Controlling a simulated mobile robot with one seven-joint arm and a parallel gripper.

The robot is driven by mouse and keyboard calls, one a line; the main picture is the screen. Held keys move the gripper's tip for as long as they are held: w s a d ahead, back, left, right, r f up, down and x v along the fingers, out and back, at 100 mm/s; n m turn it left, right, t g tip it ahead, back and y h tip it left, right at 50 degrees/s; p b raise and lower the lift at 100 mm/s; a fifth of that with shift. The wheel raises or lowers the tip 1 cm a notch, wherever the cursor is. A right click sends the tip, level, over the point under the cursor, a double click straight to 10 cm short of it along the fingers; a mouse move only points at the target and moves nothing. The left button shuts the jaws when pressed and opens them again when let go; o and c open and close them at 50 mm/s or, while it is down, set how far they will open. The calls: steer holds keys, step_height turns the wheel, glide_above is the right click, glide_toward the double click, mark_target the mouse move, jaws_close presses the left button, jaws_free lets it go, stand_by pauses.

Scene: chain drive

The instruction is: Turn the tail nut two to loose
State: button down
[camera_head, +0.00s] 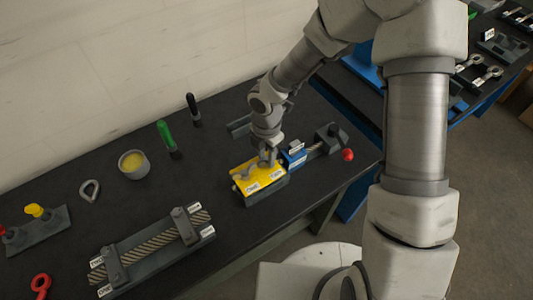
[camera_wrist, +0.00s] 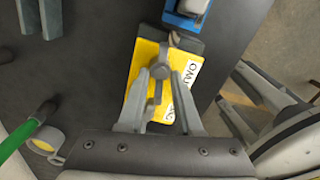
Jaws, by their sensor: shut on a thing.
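A yellow block (camera_head: 264,183) on a dark base stands near the table's front edge, with white labels ONE (camera_head: 252,188) and TWO (camera_head: 277,175). My gripper (camera_head: 266,158) reaches down from above onto the block, near its TWO end. In the wrist view, the yellow block (camera_wrist: 145,58) carries a TWO label (camera_wrist: 191,73) on its right side. A grey winged nut (camera_wrist: 159,72) with a round hub sits between my fingers (camera_wrist: 161,84), which are shut on it. My fingers and wrist partly hide the nut in the head view.
A blue part (camera_head: 293,157) with a threaded rod and a red ball (camera_head: 348,155) lies right of the block. Bare table lies left of the block.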

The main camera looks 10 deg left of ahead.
steer(key=shift+s+d+f, duration=0.1)
steer(key=shift+s+f, duration=0.1)
steer(key=c, duration=0.9)
jaws_free()
steer(key=shift+w, duration=0.1)
steer(key=shift+r, duration=0.15)
steer(key=shift+w+r, duration=0.1)
steer(key=shift+r, duration=0.1)
step_height(320, 180, up, 17)
steer(key=shift+f+p, duration=0.1)
steer(key=shift+p, duration=0.75)
